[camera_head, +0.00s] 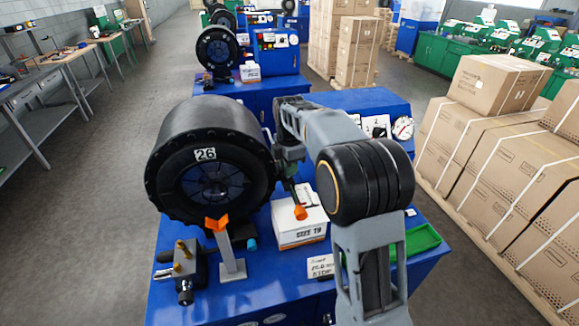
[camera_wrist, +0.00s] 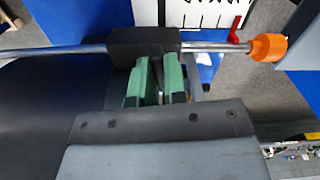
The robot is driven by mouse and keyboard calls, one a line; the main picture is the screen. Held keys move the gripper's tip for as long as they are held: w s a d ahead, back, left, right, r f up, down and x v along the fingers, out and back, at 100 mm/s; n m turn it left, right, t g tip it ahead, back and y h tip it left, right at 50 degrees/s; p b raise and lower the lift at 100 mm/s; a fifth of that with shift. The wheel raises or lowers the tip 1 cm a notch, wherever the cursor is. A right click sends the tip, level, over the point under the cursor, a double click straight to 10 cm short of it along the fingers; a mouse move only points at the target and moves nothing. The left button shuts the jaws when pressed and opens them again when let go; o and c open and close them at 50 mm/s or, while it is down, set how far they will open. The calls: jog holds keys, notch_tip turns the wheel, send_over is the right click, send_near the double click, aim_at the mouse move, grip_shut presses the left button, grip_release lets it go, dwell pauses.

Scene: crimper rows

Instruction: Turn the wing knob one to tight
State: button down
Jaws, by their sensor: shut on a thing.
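My gripper (camera_head: 286,170) is beside the right side of the big black crimper head marked 26 (camera_head: 205,154). In the wrist view the green fingers of my gripper (camera_wrist: 157,88) are closed on a thin dark piece (camera_wrist: 160,76), which seems to be the wing knob; the fingers hide most of it. It sits against a black block (camera_wrist: 142,40) on a metal rod (camera_wrist: 212,46). The rod ends in an orange tip (camera_wrist: 268,47), which also shows in the head view (camera_head: 300,213). The knob's marks and how tight it is cannot be seen.
An orange V-shaped rest on a grey post (camera_head: 228,252) stands in front of the head. A black fitting with a brass part (camera_head: 183,268) is at the left. A white box (camera_head: 298,226), a small sign (camera_head: 320,267) and a green tray (camera_head: 418,243) share the blue bench.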

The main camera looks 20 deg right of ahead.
jog(key=shift+m, duration=0.9)
jog(key=c, duration=1.2)
grip_release()
jog(key=shift+o, duration=0.2)
notch_tip(320, 180, up, 14)
jog(key=shift+f+m, duration=0.1)
jog(key=shift+m, duration=0.2)
